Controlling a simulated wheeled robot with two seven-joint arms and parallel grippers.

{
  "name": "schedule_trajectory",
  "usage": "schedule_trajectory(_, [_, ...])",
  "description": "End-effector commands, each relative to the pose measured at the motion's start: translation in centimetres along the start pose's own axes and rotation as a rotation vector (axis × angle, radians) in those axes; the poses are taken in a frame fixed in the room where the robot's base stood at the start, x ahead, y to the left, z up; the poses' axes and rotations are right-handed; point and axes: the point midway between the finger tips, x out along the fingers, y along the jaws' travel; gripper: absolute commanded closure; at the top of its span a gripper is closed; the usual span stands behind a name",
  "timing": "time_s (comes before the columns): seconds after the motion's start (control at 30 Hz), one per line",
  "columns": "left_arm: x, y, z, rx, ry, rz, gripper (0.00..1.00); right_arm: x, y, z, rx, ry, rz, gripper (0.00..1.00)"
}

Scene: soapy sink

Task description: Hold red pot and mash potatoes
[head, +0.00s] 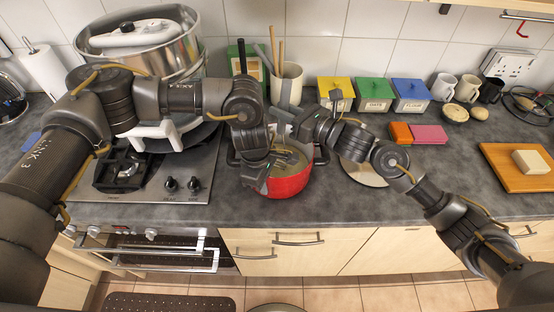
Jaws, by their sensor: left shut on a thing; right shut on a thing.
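The red pot (288,187) stands on the grey counter to the right of the stove. My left gripper (262,177) is low at the pot's left front side and shut on the pot; the exact contact is partly hidden by the gripper. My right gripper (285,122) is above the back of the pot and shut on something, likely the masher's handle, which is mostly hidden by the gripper.
A utensil crock (287,86) stands behind the pot. A steel pot (180,45) is on the stove at the left. Yellow, green (374,93) and blue canisters line the wall. A pale plate (362,172) lies partly under my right arm. A cutting board (513,170) is far right.

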Motion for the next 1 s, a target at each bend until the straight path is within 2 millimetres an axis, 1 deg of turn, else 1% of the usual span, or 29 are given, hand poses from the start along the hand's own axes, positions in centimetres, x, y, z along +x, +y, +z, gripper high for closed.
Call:
schedule_trajectory(0.1, [0.0, -0.1, 0.0, 0.002, 0.0, -0.002, 1.0, 0.0, 0.2, 1.2, -0.002, -0.003, 0.002, 1.0])
schedule_trajectory(1.0, [0.0, -0.1, 0.0, 0.002, 0.0, -0.002, 1.0, -0.2, 1.7, 8.7, -0.003, -0.003, 0.001, 1.0])
